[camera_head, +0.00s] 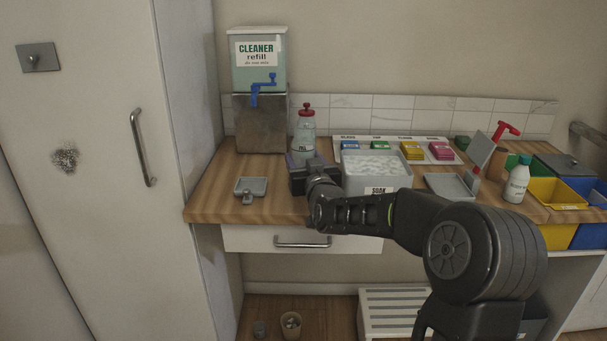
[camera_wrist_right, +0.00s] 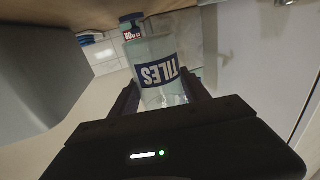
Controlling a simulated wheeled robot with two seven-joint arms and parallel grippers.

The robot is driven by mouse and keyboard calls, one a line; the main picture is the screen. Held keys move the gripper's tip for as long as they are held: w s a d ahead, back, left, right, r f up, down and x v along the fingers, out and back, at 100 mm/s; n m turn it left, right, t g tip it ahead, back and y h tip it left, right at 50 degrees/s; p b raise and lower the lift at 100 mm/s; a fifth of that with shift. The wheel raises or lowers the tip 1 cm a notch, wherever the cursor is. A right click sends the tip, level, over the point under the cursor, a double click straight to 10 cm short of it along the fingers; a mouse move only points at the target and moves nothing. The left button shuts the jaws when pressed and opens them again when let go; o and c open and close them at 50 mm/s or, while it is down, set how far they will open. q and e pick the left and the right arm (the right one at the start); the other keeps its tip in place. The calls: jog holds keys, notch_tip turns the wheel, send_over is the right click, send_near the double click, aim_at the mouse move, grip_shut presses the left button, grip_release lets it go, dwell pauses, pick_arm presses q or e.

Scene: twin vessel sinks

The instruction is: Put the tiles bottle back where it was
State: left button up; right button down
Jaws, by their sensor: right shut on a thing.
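The tiles bottle (camera_wrist_right: 160,74) is between the fingers of my right gripper in the right wrist view. It has a clear pale body and a dark blue TILES label. My right gripper (camera_wrist_right: 165,92) is shut on it. In the head view my right gripper (camera_head: 305,176) is over the left part of the counter and hides much of what it holds. A clear bottle with a red cap (camera_head: 305,124) shows just behind the gripper; I cannot tell whether it is the held one. Whether the held bottle touches the counter is unclear. My left gripper is not in view.
The wooden counter (camera_head: 215,199) carries a cleaner refill dispenser (camera_head: 259,69) at back left and a small grey dish (camera_head: 251,185). A soak tray (camera_head: 376,184) stands close right of my gripper. A white bottle (camera_head: 516,181) and yellow bin (camera_head: 557,194) are farther right.

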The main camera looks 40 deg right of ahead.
jog(key=shift+f, duration=1.8)
jog(key=shift+f, duration=0.1)
jog(key=c, duration=0.5)
grip_release()
jog(key=shift+b, duration=0.3)
jog(key=v, duration=1.2)
